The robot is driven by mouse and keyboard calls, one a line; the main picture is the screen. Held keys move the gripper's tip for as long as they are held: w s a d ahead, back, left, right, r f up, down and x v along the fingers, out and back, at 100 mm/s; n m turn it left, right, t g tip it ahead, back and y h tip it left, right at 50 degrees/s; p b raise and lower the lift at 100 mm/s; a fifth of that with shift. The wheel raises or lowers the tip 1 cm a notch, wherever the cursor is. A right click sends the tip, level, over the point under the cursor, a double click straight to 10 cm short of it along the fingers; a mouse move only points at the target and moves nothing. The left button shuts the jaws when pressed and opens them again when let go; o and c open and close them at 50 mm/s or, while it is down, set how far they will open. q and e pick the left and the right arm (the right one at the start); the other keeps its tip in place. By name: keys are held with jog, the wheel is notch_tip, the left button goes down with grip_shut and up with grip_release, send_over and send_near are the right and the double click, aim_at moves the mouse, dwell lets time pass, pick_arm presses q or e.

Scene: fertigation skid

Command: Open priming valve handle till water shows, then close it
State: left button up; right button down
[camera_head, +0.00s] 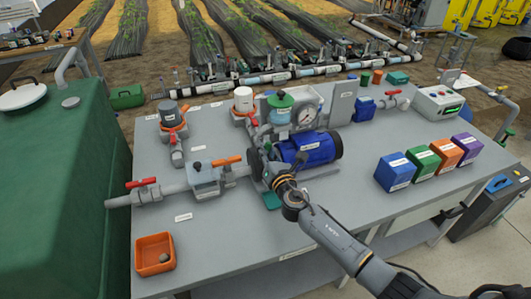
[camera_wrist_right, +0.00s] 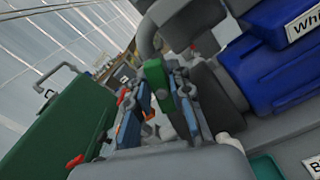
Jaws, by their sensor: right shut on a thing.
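My right gripper (camera_head: 282,185) is at the pump's front end, with its wrist hiding most of the fingers in the head view. In the right wrist view, the gripper (camera_wrist_right: 160,95) is closed around a small upright green handle (camera_wrist_right: 154,78), which looks like the priming valve handle. The handle's lower part is hidden between the fingers. The pump has a blue motor (camera_head: 308,150) that also shows in the wrist view (camera_wrist_right: 262,55). I cannot make out any water. My left gripper is not in view.
An orange-handled valve (camera_head: 228,160) and a red-handled valve (camera_head: 142,183) sit on the inlet pipe. A pressure gauge (camera_head: 307,117) stands behind the pump. An orange tray (camera_head: 144,243) is at front left, and several coloured boxes (camera_head: 393,172) are at right.

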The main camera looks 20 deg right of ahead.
jog(key=m, duration=0.1)
jog(key=m+b, duration=0.1)
jog(key=m, duration=0.1)
jog(key=shift+f+m, duration=0.25)
jog(key=shift+m, duration=0.15)
jog(key=m+b, duration=0.1)
jog(key=m, duration=0.2)
jog(key=shift+d+m+b, duration=0.15)
jog(key=shift+m+b, duration=0.15)
jog(key=m+b, duration=0.1)
jog(key=m, duration=0.4)
jog(key=shift+f+m, duration=0.1)
jog(key=shift+m, duration=0.2)
jog(key=c, duration=1.3)
grip_release()
